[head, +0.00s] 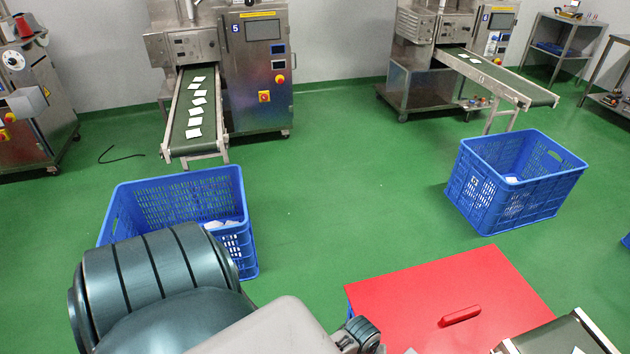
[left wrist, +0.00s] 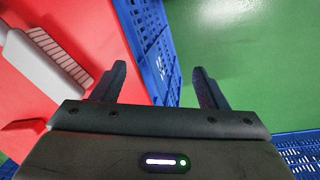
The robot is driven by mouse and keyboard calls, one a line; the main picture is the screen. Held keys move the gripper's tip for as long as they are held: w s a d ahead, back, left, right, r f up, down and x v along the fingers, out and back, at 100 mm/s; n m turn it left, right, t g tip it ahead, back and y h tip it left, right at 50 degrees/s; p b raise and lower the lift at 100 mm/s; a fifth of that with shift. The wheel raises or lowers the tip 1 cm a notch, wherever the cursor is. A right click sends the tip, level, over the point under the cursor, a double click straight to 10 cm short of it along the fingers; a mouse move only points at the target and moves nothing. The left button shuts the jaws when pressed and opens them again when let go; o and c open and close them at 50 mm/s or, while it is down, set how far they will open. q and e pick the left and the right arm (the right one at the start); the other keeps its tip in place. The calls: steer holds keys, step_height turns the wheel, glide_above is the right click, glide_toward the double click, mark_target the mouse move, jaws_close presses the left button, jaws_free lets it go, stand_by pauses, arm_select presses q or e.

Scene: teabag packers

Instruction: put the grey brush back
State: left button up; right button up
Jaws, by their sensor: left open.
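The grey brush (left wrist: 42,62) lies on a red lid (left wrist: 85,30) in the left wrist view, with its pale bristles towards my gripper. The lid also shows in the head view (head: 400,296), where my arm and the frame's lower edge leave the brush hard to make out. My left gripper (left wrist: 158,66) is open and empty, with both fingers apart. It is to the right of the brush in the wrist view, over the edge of the blue crate (left wrist: 150,35) under the lid. My right gripper is not in view.
A red handle (head: 460,316) stands up from the lid. Open blue crates stand at left (head: 180,182) and right (head: 512,190) below two packing conveyors (head: 181,128) (head: 520,85). Green floor (head: 340,180) between them is clear. Another conveyor end (head: 545,343) is at lower right.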

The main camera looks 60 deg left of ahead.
arm_select(q)
steer(key=s+a+f+m+y, duration=0.1)
steer(key=s+a+f+m, duration=0.1)
steer(key=s+m, duration=0.3)
steer(key=s+a+f+m+y, duration=0.1)
steer(key=s+a+m, duration=0.3)
steer(key=s, duration=0.4)
steer(key=shift+f+m+t, duration=0.3)
steer(key=shift+f+m, duration=0.3)
steer(key=shift+f, duration=0.3)
